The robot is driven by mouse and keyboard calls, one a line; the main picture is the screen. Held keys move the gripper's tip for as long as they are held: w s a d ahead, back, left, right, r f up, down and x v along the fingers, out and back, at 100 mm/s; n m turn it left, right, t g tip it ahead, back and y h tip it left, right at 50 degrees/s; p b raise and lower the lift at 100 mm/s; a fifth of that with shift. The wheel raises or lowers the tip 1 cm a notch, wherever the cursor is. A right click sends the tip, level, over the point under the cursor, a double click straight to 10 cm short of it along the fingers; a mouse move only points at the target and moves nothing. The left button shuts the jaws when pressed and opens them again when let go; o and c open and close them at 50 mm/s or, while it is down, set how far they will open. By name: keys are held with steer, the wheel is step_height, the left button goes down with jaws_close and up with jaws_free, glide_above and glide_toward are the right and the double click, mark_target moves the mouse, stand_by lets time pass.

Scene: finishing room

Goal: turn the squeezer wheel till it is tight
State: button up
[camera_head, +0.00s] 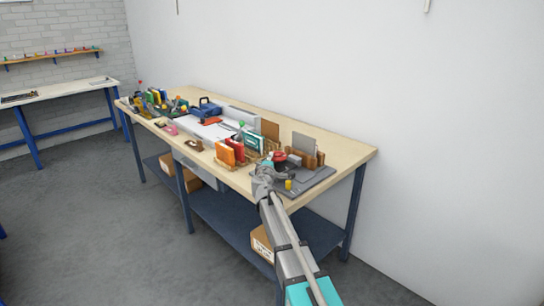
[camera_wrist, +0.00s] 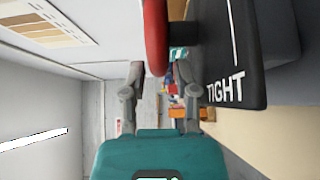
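The squeezer's red wheel (camera_head: 280,156) is on the near right part of the workbench. In the wrist view its red rim (camera_wrist: 156,38) comes down from the top between my two fingers. My gripper (camera_wrist: 158,72) is open, with its fingers on either side of the rim. The left finger is close to the rim, and a small gap shows on the right. A dark plate (camera_wrist: 232,60) with a white line and the word TIGHT is to the right of the rim. In the head view my gripper (camera_head: 264,178) hides part of the squeezer.
The workbench (camera_head: 340,151) holds wooden racks with orange (camera_head: 225,154) and teal (camera_head: 254,141) items, left of the wheel. A grey mat (camera_head: 318,180) lies at its near right corner, with a small yellow item (camera_head: 288,185). A white wall stands behind. The floor in front is clear.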

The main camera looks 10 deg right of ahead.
steer(key=shift+x, duration=2.15)
jaws_close()
